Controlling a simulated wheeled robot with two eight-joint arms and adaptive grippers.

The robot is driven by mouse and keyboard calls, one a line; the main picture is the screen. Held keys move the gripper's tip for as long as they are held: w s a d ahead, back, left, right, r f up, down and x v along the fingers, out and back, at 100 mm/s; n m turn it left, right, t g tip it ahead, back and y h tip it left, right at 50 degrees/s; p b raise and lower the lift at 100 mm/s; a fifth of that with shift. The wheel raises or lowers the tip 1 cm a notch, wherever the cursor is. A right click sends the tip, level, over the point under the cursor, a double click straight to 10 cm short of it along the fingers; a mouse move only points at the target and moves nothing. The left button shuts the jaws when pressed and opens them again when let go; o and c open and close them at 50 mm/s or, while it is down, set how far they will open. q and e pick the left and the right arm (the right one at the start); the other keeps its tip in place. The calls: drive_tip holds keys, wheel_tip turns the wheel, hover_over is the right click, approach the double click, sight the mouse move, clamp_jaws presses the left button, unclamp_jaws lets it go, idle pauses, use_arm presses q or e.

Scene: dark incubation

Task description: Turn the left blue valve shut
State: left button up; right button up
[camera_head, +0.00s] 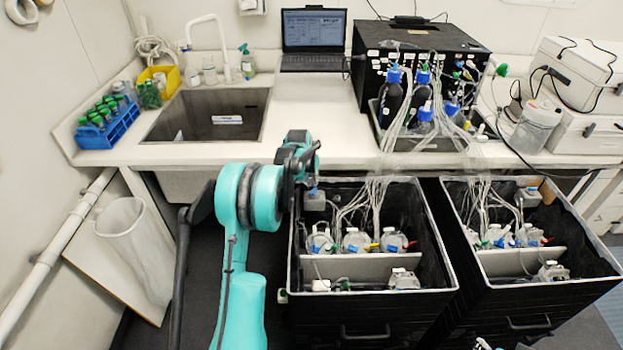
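My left arm reaches up from the bottom, and its dark gripper (297,178) hangs over the back left corner of the left black crate. Its fingers are dark and partly hidden by the wrist, so their opening is unclear. A small blue piece (313,191) shows just below and right of it, on top of a pale box (314,202); whether this is the left blue valve I cannot tell. Inside the left crate (369,306), clear round vessels (356,240) carry small blue, yellow and red fittings. My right gripper cannot be made out.
A second black crate (545,295) with similar vessels and tubing stands to the right. Tubes run up to blue-capped bottles (393,95) on the counter. A sink (208,115), blue tube rack (107,128) and laptop (314,38) sit behind. A bin (135,240) stands left.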

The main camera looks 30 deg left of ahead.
sight(314, 190)
use_arm(q)
drive_tip(key=b+x, duration=0.2)
drive_tip(key=x, duration=0.7)
drive_tip(key=shift+a+f, duration=0.15)
clamp_jaws()
